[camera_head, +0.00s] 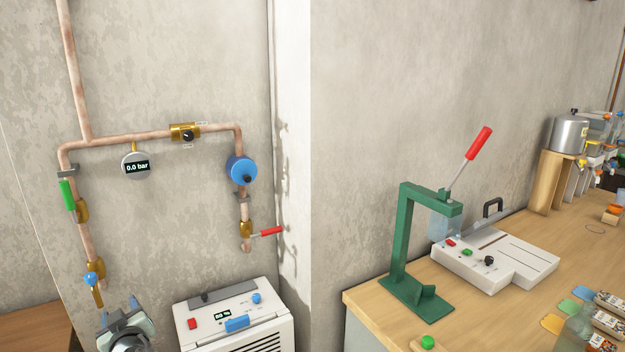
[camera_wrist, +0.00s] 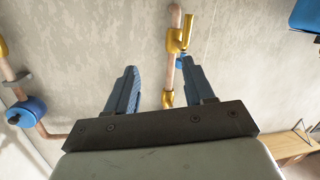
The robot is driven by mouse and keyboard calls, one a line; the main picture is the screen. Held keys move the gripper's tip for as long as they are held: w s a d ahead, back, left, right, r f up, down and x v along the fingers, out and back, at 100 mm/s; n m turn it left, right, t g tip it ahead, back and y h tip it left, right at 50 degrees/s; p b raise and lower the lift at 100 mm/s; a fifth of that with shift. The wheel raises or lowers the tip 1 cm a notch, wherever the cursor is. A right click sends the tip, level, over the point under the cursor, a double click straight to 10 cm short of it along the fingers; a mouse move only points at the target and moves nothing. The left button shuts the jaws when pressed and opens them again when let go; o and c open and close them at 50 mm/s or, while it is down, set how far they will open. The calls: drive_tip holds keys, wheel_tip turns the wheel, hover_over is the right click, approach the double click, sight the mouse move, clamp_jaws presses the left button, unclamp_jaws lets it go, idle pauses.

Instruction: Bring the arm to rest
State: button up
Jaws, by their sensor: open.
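My gripper (camera_head: 122,310) is at the lower left of the head view, below the left pipe's outlet. In the wrist view its two blue fingers (camera_wrist: 160,78) are spread apart with nothing between them. A copper pipe with brass fittings (camera_wrist: 178,45) rises behind the fingers there, and I cannot tell how far off it is. In the head view a small blue tap (camera_head: 91,279) sits on the pipe end just above and left of the gripper. Most of my arm is out of view.
A white machine (camera_head: 237,317) with buttons stands close right of the gripper. Pipework carries a gauge (camera_head: 136,166), a blue regulator (camera_head: 241,169), a green lever (camera_head: 67,195) and a red lever (camera_head: 267,232). A workbench (camera_head: 372,298) at right holds a green press (camera_head: 395,240) and a white device (camera_head: 525,263).

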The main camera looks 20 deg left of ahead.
drive_tip(key=s+d+f+g+h, duration=0.1)
drive_tip(key=d+f+g+h, duration=0.1)
drive_tip(key=d+f+h, duration=0.65)
drive_tip(key=s+d+f+g+h, duration=0.15)
drive_tip(key=d+f, duration=0.35)
drive_tip(key=f, duration=0.9)
drive_tip(key=w+d+f+m+g+h, duration=0.2)
drive_tip(key=d+f+m+g+h, duration=0.3)
drive_tip(key=d+f, duration=1.45)
drive_tip(key=s+d+f+m+g, duration=0.15)
drive_tip(key=d+f, duration=0.35)
drive_tip(key=d, duration=0.5)
drive_tip(key=s+d+f+m+g, duration=0.1)
drive_tip(key=s+d+f+g, duration=0.15)
drive_tip(key=d+f, duration=0.55)
drive_tip(key=s+d+f+m+g, duration=0.1)
drive_tip(key=s+d+m, duration=0.1)
drive_tip(key=d, duration=0.4)
drive_tip(key=s+d+f+m+g+y, duration=0.1)
drive_tip(key=s+d+f+m, duration=0.1)
drive_tip(key=s+d, duration=0.2)
drive_tip(key=s+d+f+m+g+y, duration=0.1)
drive_tip(key=s+d, duration=0.3)
drive_tip(key=d, duration=0.6)
drive_tip(key=shift+f+m+g, duration=0.45)
drive_tip(key=shift+f+g, duration=0.1)
drive_tip(key=shift+d, duration=0.1)
